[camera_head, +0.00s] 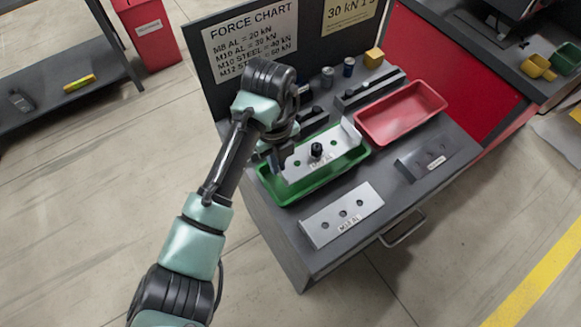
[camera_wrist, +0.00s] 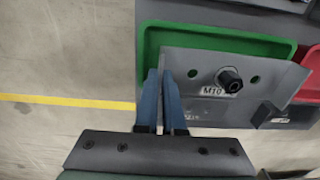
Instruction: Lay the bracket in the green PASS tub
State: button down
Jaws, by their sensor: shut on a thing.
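A silver bracket (camera_head: 298,165) with a dark bolt in its middle and upturned ends is over the green tub (camera_head: 313,187). Its label reads M10 in the wrist view, where the bracket (camera_wrist: 205,77) covers much of the green tub (camera_wrist: 215,42). My gripper (camera_head: 277,161) is at the bracket's left end. In the wrist view my gripper's blue fingers (camera_wrist: 162,78) are shut on the bracket's left edge. The bracket looks roughly level. I cannot tell whether it touches the tub's floor or rim.
A red tub (camera_head: 401,112) stands beside the green one, to the right. Another silver bracket (camera_head: 328,229) lies in front of the green tub, and a dark bracket (camera_head: 408,168) lies farther right. The chart board (camera_head: 250,47) stands behind the bench.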

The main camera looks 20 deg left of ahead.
jog(key=shift+f, duration=2.75)
jog(key=shift+f+b, duration=0.3)
jog(key=shift+f, duration=0.3)
jog(key=c, duration=1.3)
grip_release()
